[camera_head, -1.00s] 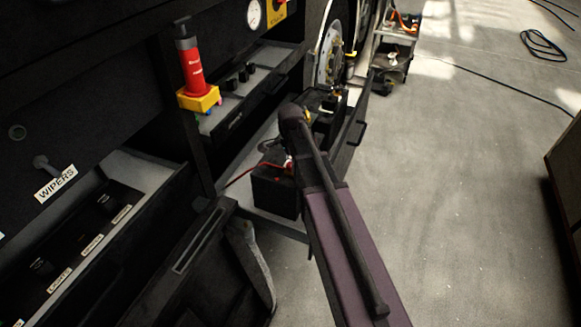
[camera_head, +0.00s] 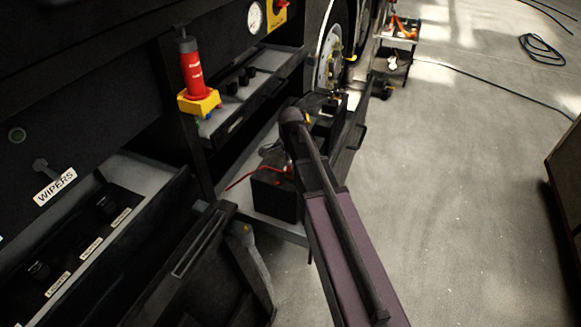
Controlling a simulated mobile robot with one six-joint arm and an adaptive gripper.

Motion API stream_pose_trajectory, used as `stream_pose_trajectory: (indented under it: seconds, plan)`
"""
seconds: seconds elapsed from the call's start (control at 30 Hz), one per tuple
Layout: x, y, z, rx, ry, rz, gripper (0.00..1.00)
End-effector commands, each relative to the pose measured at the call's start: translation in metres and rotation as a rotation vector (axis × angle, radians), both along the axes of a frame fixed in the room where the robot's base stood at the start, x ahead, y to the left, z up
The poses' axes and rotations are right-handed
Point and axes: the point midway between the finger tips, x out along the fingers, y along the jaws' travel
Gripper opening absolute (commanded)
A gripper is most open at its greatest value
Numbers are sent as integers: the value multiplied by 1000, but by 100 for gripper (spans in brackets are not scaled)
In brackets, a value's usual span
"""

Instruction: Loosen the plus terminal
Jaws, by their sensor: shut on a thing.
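A black battery (camera_head: 274,196) sits in the open low bay left of my arm, with a red cable (camera_head: 240,180) running to its top. Its plus terminal is too small and dark to make out, and my arm covers the right side of the battery. A second dark box, apparently another battery (camera_head: 327,122), stands farther back in the bay. My arm (camera_head: 345,240) reaches up from the bottom right to a rounded dark joint above the near battery. I cannot make out my gripper or its fingertips; they are hidden behind the arm or lost in the dark.
A red bottle (camera_head: 194,76) stands in a yellow holder (camera_head: 199,102). An open switch drawer lies below the WIPERS label (camera_head: 54,186). A wheel hub (camera_head: 331,62) and a cart (camera_head: 399,32) stand behind. The floor (camera_head: 460,200) at right is mostly clear.

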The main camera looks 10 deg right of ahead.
Motion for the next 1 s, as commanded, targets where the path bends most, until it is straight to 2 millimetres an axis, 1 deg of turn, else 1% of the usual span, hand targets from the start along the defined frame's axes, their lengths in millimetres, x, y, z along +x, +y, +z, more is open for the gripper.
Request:
stream_pose_trajectory:
  seconds: [0.27,0.47,1.0]
  plan:
    - [-1,1,0,0,2,76,0]
    - [-1,1,0,0,2,199,0]
    - [-1,1,-1,1,2,692,0]
